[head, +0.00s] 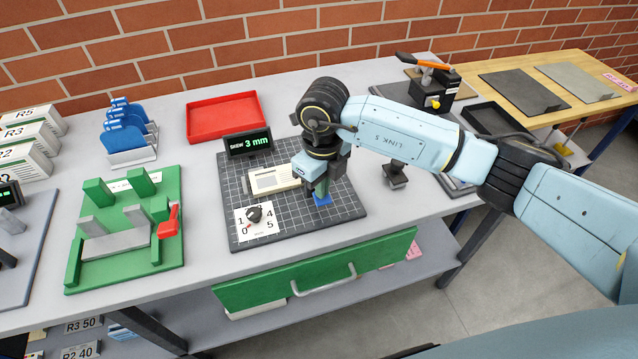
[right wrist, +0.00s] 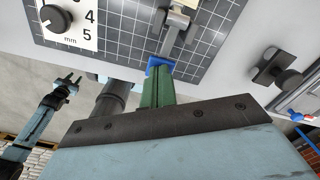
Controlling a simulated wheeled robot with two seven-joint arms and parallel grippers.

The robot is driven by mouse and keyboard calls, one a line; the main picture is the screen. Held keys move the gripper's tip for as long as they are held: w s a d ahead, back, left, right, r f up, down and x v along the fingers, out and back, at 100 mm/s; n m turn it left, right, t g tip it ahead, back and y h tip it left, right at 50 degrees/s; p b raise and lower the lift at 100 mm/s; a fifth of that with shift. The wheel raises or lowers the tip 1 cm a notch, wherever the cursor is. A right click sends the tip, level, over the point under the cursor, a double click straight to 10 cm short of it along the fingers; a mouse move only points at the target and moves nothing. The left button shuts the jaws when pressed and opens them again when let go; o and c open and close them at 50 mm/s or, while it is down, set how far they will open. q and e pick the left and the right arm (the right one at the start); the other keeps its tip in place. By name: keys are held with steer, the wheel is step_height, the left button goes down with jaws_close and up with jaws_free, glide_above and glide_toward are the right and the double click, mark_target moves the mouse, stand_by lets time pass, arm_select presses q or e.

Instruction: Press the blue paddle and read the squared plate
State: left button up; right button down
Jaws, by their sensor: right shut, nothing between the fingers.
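The squared plate (head: 240,185), dark grey with a pale grid, lies on the grey bench. Its small display (head: 247,143) reads "SKEW 3 mm" in green. The blue paddle (head: 323,201) is at the plate's front right; it also shows in the right wrist view (right wrist: 160,64). My right gripper (head: 320,190) is shut and empty, pointing down with its green fingertips at the paddle. They seem to touch it, but the contact is partly hidden. My left gripper (right wrist: 70,80) shows small in the right wrist view, its fingers apart, away from the plate.
A dial (head: 254,213) on a white numbered card and a cream block (head: 272,180) sit on the plate. A green fixture (head: 125,240) with a red lever is left. A red tray (head: 224,115) and blue rack (head: 128,140) stand behind. A green drawer front (head: 315,272) is below.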

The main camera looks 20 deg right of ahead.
steer(key=shift+s+f, duration=0.1)
stand_by(0.4)
steer(key=shift+r+p, duration=0.55)
steer(key=shift+p, duration=0.05)
step_height(320, 180, up, 9)
steer(key=p, duration=0.5)
steer(key=shift+f, duration=0.1)
stand_by(0.5)
